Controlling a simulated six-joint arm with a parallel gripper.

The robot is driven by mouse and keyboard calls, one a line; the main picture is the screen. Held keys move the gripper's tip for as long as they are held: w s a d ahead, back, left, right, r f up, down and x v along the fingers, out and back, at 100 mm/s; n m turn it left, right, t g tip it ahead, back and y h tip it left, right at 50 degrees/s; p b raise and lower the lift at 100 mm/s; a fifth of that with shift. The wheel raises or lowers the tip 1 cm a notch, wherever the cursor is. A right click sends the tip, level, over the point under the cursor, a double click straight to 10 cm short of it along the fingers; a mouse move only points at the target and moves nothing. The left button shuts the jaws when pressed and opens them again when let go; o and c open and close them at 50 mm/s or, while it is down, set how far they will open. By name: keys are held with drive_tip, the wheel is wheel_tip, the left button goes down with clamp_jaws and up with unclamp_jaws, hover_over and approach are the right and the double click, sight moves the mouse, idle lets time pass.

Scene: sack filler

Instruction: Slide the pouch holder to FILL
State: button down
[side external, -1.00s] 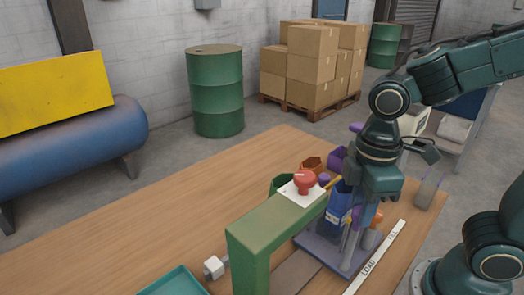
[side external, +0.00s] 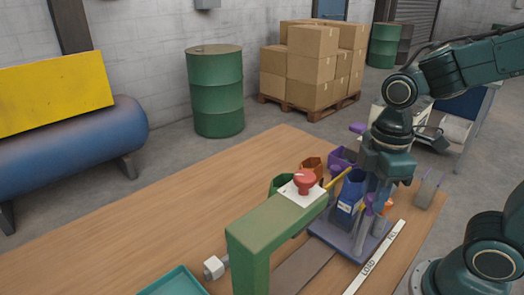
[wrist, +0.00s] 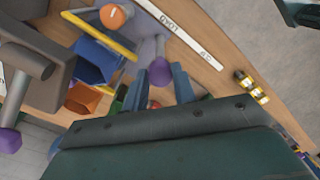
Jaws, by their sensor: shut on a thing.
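The pouch holder is a grey-purple base plate (side external: 344,240) carrying upright posts and a blue pouch (side external: 349,191) with a pale label. The blue pouch also shows in the wrist view (wrist: 97,60). My gripper (side external: 371,205) is at the holder's right side, shut on its purple-knobbed handle (wrist: 160,72); the exact contact is partly hidden. The white strip (side external: 375,258) along the front reads LOAD at its near end, with FILL at its far end. The holder sits beside the strip's far half.
A green frame (side external: 270,228) with a red button (side external: 305,181) stands left of the holder. Green, orange and purple bins (side external: 343,158) are behind. A yellow bar (side external: 339,178) passes beside the pouch. A teal tray (side external: 173,282) lies near left; the table's left is clear.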

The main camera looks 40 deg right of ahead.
drive_tip(key=shift+w+d+r, duration=0.1)
drive_tip(key=shift+d, duration=2.4)
drive_tip(key=c, duration=1.1)
unclamp_jaws()
wheel_tip(320, 180, up, 14)
drive_tip(key=shift+f, duration=0.15)
